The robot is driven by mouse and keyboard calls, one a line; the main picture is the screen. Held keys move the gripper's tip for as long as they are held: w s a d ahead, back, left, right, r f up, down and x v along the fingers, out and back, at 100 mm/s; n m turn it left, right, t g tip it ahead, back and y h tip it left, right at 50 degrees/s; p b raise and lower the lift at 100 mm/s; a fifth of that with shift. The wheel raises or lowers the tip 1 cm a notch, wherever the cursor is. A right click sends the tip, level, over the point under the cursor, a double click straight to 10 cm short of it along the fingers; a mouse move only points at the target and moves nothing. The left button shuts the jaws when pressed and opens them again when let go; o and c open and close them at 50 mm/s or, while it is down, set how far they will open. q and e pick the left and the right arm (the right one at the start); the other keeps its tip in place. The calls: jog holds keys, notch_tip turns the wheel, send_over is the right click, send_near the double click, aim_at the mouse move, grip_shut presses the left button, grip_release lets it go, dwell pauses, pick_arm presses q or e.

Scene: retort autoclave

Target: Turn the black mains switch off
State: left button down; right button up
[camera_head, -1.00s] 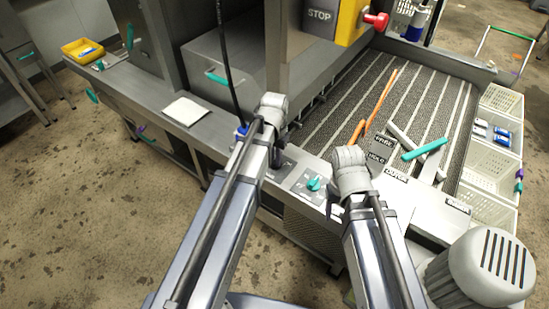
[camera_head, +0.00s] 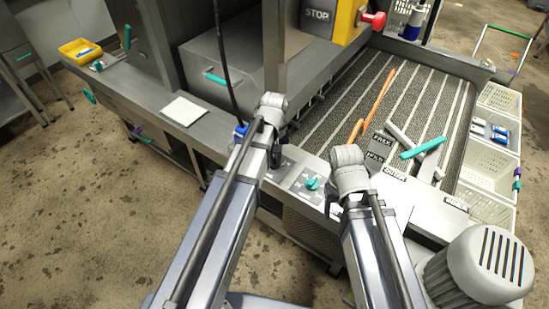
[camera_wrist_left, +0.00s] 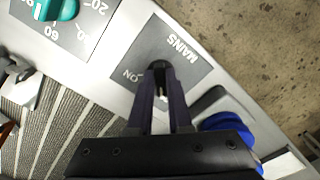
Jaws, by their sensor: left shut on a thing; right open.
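The black mains switch (camera_wrist_left: 158,66) sits on a grey plate (camera_wrist_left: 185,48) marked MAINS and ON in the left wrist view. My left gripper (camera_wrist_left: 160,80) is shut on the switch, with its two dark fingers on either side of it. The fingers hide much of the switch, so I cannot tell which way it points. In the head view my left gripper (camera_head: 272,150) is over the front panel and its arm covers the switch. My right gripper (camera_head: 347,185) is over the panel further right; its wrist hides most of its fingers.
A teal timer dial (camera_head: 312,183) is on the panel between my arms; it also shows in the left wrist view (camera_wrist_left: 62,8). A blue part (camera_wrist_left: 228,125) is close beside my left fingers. A black cable (camera_head: 225,70) hangs behind. A white sheet (camera_head: 184,110) lies on the ledge left.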

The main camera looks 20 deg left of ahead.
aim_at(275, 161)
dwell(0.5)
pick_arm(q)
jog(key=c, duration=0.8)
grip_release()
jog(key=shift+c, duration=0.2)
jog(key=shift+r, duration=0.15)
pick_arm(e)
jog(key=shift+r, duration=0.1)
pick_arm(q)
notch_tip(275, 161, up, 8)
jog(key=p, duration=0.8)
jog(key=shift+f, duration=0.2)
pick_arm(e)
notch_tip(275, 161, up, 8)
jog(key=shift+f, duration=0.2)
